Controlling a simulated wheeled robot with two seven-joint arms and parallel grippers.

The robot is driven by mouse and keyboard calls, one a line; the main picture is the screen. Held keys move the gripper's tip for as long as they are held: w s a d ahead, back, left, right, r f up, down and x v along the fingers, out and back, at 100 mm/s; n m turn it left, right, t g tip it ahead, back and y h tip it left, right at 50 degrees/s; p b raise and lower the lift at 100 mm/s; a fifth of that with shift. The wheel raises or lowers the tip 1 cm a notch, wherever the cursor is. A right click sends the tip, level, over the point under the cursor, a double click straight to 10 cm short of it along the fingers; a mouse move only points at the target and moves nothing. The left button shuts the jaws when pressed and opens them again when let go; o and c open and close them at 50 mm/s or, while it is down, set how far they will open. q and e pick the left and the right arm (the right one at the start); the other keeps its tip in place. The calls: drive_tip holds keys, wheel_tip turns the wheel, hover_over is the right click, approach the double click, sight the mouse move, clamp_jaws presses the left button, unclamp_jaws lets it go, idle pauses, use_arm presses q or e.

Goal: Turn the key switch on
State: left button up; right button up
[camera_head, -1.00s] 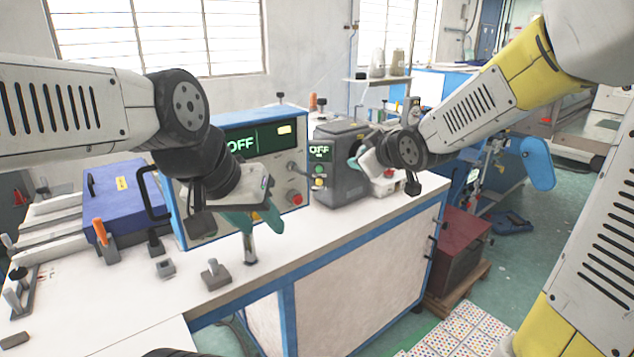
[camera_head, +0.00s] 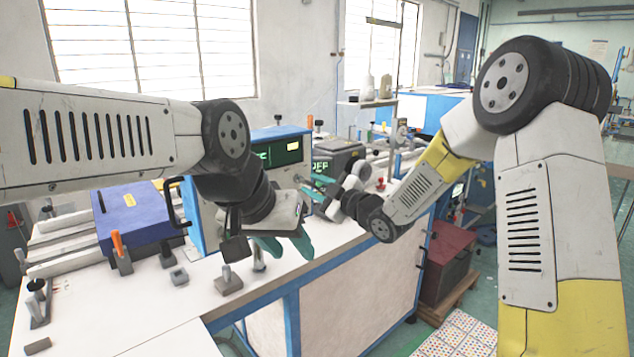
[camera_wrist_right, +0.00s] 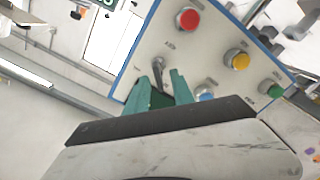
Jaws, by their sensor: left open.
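The key switch (camera_wrist_right: 158,70), a small metal lever, sits on a pale control panel (camera_wrist_right: 205,55) in the right wrist view. My right gripper (camera_wrist_right: 160,85) is open, its teal fingers apart and pointing at the key switch, which shows between the fingertips; contact is unclear. In the head view the right gripper (camera_head: 316,187) is in front of the blue-edged control box (camera_head: 278,132), and its key switch is hidden there. The box's display (camera_head: 285,151) is partly covered. My left gripper (camera_head: 283,245) is open and empty above the table front, in front of the box.
A blue case (camera_head: 135,215) and small clamps lie left.

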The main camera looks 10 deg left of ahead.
sight(303, 181)
drive_tip(key=x, duration=0.5)
drive_tip(key=shift+d, duration=0.1)
drive_tip(key=shift+c, duration=0.2)
clamp_jaws()
